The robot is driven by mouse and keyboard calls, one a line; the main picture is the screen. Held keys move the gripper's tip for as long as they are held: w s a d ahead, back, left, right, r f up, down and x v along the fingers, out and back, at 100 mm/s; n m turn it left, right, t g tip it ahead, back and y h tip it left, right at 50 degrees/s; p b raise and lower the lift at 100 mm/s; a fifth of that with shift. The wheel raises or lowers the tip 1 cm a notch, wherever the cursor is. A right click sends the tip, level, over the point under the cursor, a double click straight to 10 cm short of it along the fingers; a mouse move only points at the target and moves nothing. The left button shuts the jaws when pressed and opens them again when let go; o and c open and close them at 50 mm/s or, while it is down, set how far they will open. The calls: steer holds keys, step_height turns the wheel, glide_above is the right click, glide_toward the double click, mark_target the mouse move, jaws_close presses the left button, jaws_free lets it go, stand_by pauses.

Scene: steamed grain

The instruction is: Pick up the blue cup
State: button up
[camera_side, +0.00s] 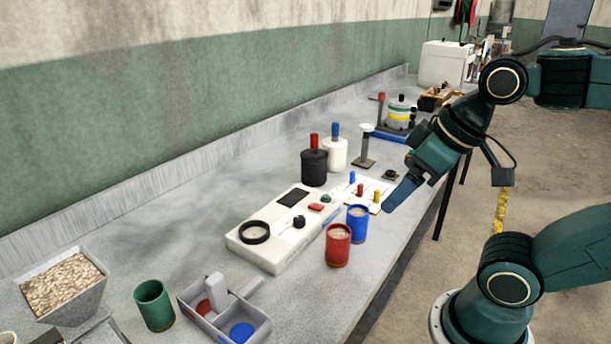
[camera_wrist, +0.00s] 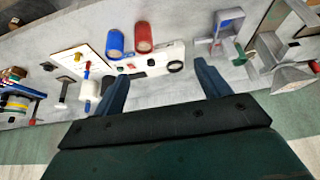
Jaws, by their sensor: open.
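The blue cup (camera_side: 357,224) stands upright on the grey bench, just behind and right of the red cup (camera_side: 338,245) in the side view. Both cups have a pale fill at the top. In the wrist view the blue cup (camera_wrist: 116,42) is left of the red cup (camera_wrist: 144,37), beyond the fingertips. My gripper (camera_wrist: 158,75) is open, with nothing between its two fingers. In the side view my gripper (camera_side: 398,192) hangs near the bench's front edge, to the right of the blue cup and apart from it.
A white scale-like device (camera_side: 270,262) lies behind the cups. A black canister (camera_side: 314,168) and a white canister (camera_side: 337,155) stand farther back. A green cup (camera_side: 154,306), a grey divided tray (camera_side: 262,325) and a grain hopper (camera_side: 88,303) are at the near left.

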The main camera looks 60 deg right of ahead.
steer(key=m+g, duration=0.6)
steer(key=m, duration=1.2)
glide_toward(359, 206)
steer(key=s+a, duration=0.1)
steer(key=a, duration=0.1)
steer(key=shift+r, duration=0.15)
steer(key=shift+f, duration=4.35)
steer(key=shift+f, duration=0.1)
